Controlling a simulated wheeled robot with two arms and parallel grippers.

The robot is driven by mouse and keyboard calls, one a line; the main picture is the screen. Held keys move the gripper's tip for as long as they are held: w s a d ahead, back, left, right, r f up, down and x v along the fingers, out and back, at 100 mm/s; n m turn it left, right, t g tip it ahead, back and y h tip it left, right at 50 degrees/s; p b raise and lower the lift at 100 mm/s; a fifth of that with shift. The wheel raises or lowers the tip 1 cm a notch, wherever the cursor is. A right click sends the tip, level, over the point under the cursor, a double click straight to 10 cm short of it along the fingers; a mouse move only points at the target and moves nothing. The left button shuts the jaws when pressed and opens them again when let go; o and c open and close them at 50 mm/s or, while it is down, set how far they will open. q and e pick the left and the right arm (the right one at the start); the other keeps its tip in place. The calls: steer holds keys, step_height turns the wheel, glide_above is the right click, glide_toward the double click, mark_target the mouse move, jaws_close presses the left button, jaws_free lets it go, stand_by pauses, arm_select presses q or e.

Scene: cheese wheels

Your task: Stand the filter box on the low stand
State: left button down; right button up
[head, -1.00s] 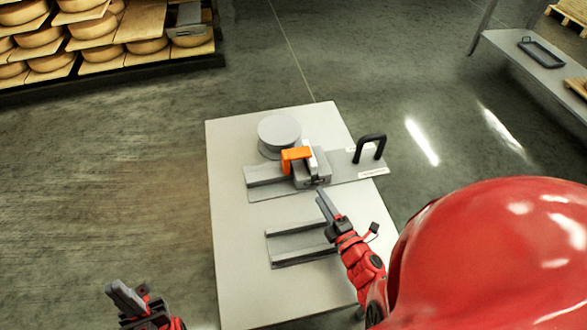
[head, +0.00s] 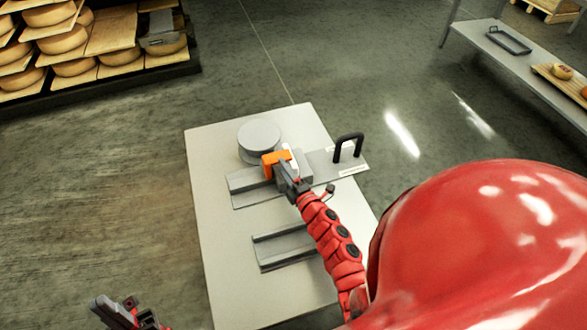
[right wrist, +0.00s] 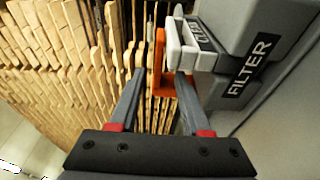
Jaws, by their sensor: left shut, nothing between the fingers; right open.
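The filter box (right wrist: 245,75) is grey with a black FILTER label and fills the upper right of the right wrist view. In the head view the grey box (head: 300,160) sits on the table's grey rail piece, with an orange part (head: 277,162) at its left. My right gripper (head: 291,183) is open at the box, partly covering it. In the right wrist view the orange part (right wrist: 159,60) shows between and beyond its fingers (right wrist: 160,76); contact is unclear. My left gripper (head: 100,302) is shut and empty off the table's left side. I cannot tell which grey piece is the low stand.
On the pale table (head: 225,290) are a round grey piece (head: 259,135), a black handle (head: 348,147) on a plate, and a grey channel piece (head: 283,247) nearer me. Cheese shelves (head: 90,50) stand back left; a side bench (head: 520,65) is at right. The table's front left is clear.

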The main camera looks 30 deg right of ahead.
steer(key=w, duration=0.4)
steer(key=shift+d+r, duration=0.15)
steer(key=shift+s, duration=0.15)
jaws_close()
stand_by(1.1)
